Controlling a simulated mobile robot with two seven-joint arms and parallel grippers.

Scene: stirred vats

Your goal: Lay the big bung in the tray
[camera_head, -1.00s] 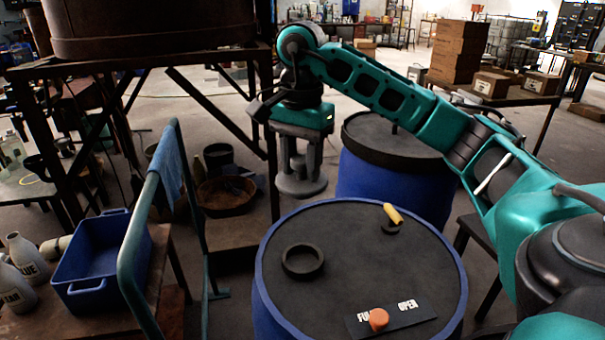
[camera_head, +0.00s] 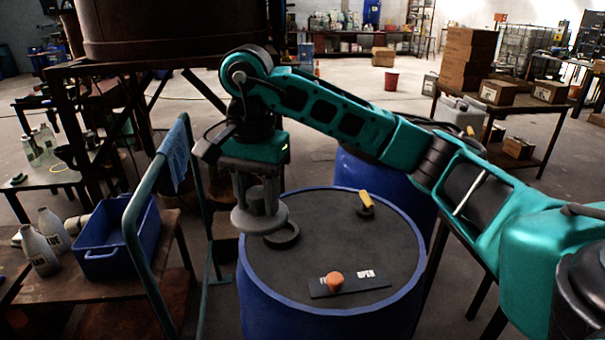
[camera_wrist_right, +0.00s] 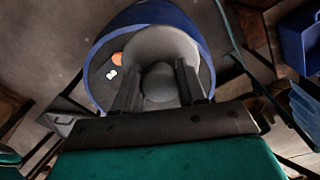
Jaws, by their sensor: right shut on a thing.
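The big bung (camera_head: 258,218) is a grey stopper with a wide round flange. My right gripper (camera_head: 257,178) is shut on its upper part and holds it upright above the left edge of the blue drum (camera_head: 262,293). In the right wrist view the bung (camera_wrist_right: 164,48) sits between the two dark fingers (camera_wrist_right: 158,85), hiding much of the drum lid. The tray is a blue open tub (camera_head: 108,262) on the bench at the left; its visible inside looks empty. My left gripper is not in view.
A green rail (camera_head: 134,222) with a blue cloth (camera_head: 173,158) stands between drum and tray. A black ring (camera_head: 284,236), a yellow-handled piece (camera_head: 366,200) and a plate with an orange knob (camera_head: 335,281) are on the lid. White bottles (camera_head: 40,250) stand left of the tray.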

